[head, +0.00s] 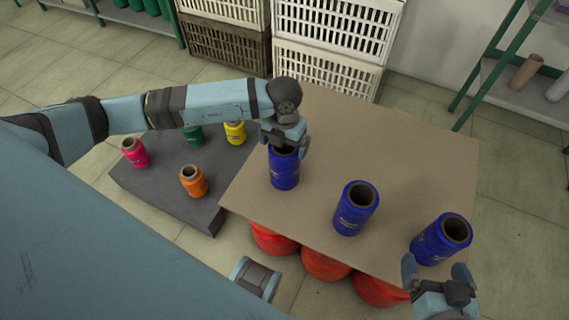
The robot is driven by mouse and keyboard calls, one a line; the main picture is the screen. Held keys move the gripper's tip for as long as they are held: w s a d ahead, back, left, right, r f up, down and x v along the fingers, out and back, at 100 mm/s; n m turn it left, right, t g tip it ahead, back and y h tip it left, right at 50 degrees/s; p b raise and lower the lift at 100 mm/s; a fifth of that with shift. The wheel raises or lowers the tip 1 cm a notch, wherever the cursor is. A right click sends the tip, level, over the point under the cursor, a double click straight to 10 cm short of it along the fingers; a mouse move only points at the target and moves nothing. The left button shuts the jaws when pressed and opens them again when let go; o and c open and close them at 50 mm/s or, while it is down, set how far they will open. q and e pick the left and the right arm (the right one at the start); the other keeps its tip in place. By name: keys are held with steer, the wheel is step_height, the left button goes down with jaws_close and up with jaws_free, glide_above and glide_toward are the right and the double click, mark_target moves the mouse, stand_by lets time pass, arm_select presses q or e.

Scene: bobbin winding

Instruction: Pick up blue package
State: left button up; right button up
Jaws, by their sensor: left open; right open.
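Three blue spools with open brown cores stand upright on a brown board (410,140): a left one (284,176), a middle one (354,212) and a right one (436,243). My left gripper (284,146) is open, pointing down right over the left spool and hiding part of its top. I cannot tell whether it touches the spool. My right gripper (438,274) is open at the lower right, its two fingers just in front of the right spool, with nothing held between them.
Red rounded objects (325,264) sit under the board's front edge. A dark grey slab (165,185) at left holds pink (135,153), orange (193,181), green (193,136) and yellow (236,133) spools. Crates (335,35) stand behind; a shelf (525,105) stands at right.

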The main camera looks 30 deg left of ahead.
mark_target(285, 151)
arm_select(q)
steer(key=f, duration=0.3)
steer(key=shift+w+f+b, duration=0.1)
steer(key=shift+w+b, duration=0.15)
steer(key=shift+b, duration=0.15)
steer(key=shift+f, duration=0.5)
steer(key=c, duration=0.8)
steer(key=shift+r, duration=0.1)
steer(key=shift+c, duration=1.4)
arm_select(e)
steer(key=shift+w+a+r+t+y, duration=0.2)
steer(key=shift+w+a+r+t, duration=0.1)
steer(key=shift+r, duration=0.3)
steer(key=shift+w+a+r+t+y, duration=0.2)
steer(key=shift+a+r+t, duration=0.1)
steer(key=shift+r, duration=0.3)
